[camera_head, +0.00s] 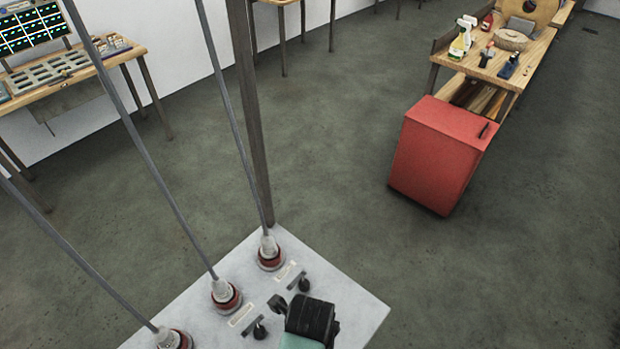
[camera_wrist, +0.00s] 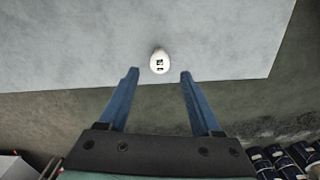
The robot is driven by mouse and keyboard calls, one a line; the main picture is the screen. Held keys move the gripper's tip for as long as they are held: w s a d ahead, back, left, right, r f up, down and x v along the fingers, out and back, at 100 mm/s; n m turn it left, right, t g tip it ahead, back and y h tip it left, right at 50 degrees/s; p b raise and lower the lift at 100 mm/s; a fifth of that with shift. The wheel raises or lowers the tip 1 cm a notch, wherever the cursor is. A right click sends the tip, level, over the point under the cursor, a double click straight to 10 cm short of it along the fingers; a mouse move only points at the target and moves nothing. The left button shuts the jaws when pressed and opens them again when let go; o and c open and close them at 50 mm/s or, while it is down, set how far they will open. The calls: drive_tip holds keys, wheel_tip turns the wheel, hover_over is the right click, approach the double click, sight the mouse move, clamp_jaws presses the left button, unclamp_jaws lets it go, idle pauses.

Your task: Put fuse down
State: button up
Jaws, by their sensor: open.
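A small white rounded piece with dark marks (camera_wrist: 159,61) sits on a pale grey surface (camera_wrist: 215,40) in the wrist view. It may be the fuse, but I cannot be sure. My gripper (camera_wrist: 159,74) is open, with one blue finger on each side below this piece. The piece shows just past the fingertips, centred between them, and neither finger touches it in the picture. In the head view the dark body of my gripper (camera_head: 312,318) is over the pale-topped box (camera_head: 345,290); its fingers are hidden there.
Several red-and-white insulators (camera_head: 226,295) with tall rods rise from the box. A red cabinet (camera_head: 437,155) with a small dark object on top stands to the right, near a wooden bench (camera_head: 500,70). Another bench (camera_head: 90,85) stands at left. Open floor lies between. Dark blue cylinders (camera_wrist: 280,158) show at lower right.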

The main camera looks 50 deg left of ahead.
wheel_tip(320, 180, up, 6)
drive_tip(key=shift+r, duration=0.2)
drive_tip(key=w+a+r+n+t+y, duration=0.1)
drive_tip(key=w+r+n+t+y, duration=0.6)
drive_tip(key=w+r, duration=1.25)
drive_tip(key=w+d+r+n+t+h, duration=0.25)
drive_tip(key=w+r+t, duration=0.3)
drive_tip(key=r, duration=0.65)
drive_tip(key=d+r+n+t, duration=0.2)
drive_tip(key=d+r+t, duration=0.4)
drive_tip(key=r, duration=0.7)
drive_tip(key=s+d+r+n+t+h, duration=0.2)
drive_tip(key=s+d+r+t, duration=0.2)
drive_tip(key=r, duration=0.7)
drive_tip(key=s+d+r+n+t+h, duration=0.2)
drive_tip(key=s+d+r+t, duration=0.3)
drive_tip(key=r, duration=0.5)
drive_tip(key=shift+s+d+r+n, duration=0.35)
drive_tip(key=shift+s+d+n, duration=0.5)
drive_tip(key=shift+s, duration=0.15)
drive_tip(key=shift+h, duration=0.25)
